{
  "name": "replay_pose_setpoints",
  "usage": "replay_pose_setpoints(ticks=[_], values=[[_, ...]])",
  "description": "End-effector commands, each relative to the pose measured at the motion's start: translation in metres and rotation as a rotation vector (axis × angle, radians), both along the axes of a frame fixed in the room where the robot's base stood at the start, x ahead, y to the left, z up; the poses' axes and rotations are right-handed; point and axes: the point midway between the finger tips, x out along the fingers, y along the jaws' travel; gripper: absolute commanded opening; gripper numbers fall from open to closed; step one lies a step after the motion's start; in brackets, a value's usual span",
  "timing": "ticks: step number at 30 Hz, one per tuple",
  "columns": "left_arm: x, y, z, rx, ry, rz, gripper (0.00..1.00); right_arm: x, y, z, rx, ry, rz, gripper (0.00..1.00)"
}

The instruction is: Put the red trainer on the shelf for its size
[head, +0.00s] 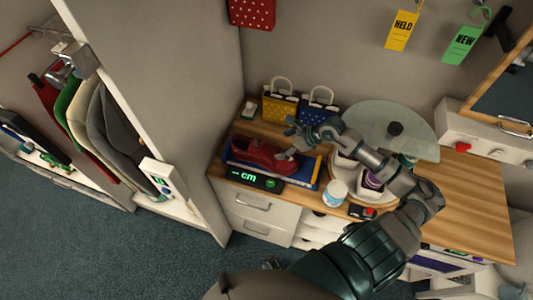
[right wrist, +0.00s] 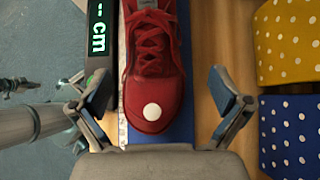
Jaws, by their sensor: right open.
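The red trainer (head: 266,155) lies on a blue measuring board (head: 310,182) at the left end of the wooden counter. Its display (head: 254,178) reads "-- cm". My right gripper (head: 291,141) is open at the trainer's toe end. In the right wrist view the trainer (right wrist: 150,60) has a white dot on its toe, and its toe points towards the gripper. The open fingers (right wrist: 162,90) stand on either side of the toe, apart from it. A small part of what looks like my left gripper (head: 272,264) shows at the bottom edge. No shelf size label is readable.
A yellow dotted bag (head: 279,107) and a blue dotted bag (head: 318,112) stand behind the trainer. A partition (head: 165,90) rises on the left. Drawers (head: 258,208) sit below the counter.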

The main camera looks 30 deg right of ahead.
Motion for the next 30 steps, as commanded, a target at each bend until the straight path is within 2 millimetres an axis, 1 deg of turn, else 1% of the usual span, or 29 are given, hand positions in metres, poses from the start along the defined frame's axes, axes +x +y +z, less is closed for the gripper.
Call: replay_pose_setpoints(ticks=[2,6,11,18,22,28,29,30], values=[[0.001,0.001,0.003,-0.001,-0.001,-0.002,0.0,0.009,0.011,-0.008,0.004,-0.003,0.001,1.0],[0.001,0.001,0.004,0.001,-0.002,-0.001,0.0,0.018,0.022,-0.021,-0.002,-0.001,0.001,1.0],[0.002,0.0,0.007,0.001,-0.002,-0.001,0.0,0.023,0.025,-0.03,0.0,0.0,0.001,1.0],[0.002,0.001,0.014,0.001,-0.003,0.0,0.0,0.04,0.036,-0.061,0.006,0.0,-0.001,1.0],[0.003,0.001,0.014,0.001,-0.004,0.0,0.0,0.044,0.039,-0.068,0.004,0.001,0.001,1.0],[0.003,-0.001,0.014,-0.001,-0.004,0.001,0.0,0.044,0.041,-0.069,0.001,0.001,0.001,1.0],[0.003,-0.001,0.014,-0.001,-0.004,0.001,0.0,0.044,0.042,-0.068,0.001,0.0,0.002,0.95],[0.003,-0.001,0.014,-0.001,-0.005,0.001,0.0,0.044,0.042,-0.068,0.0,0.0,0.001,0.85]])
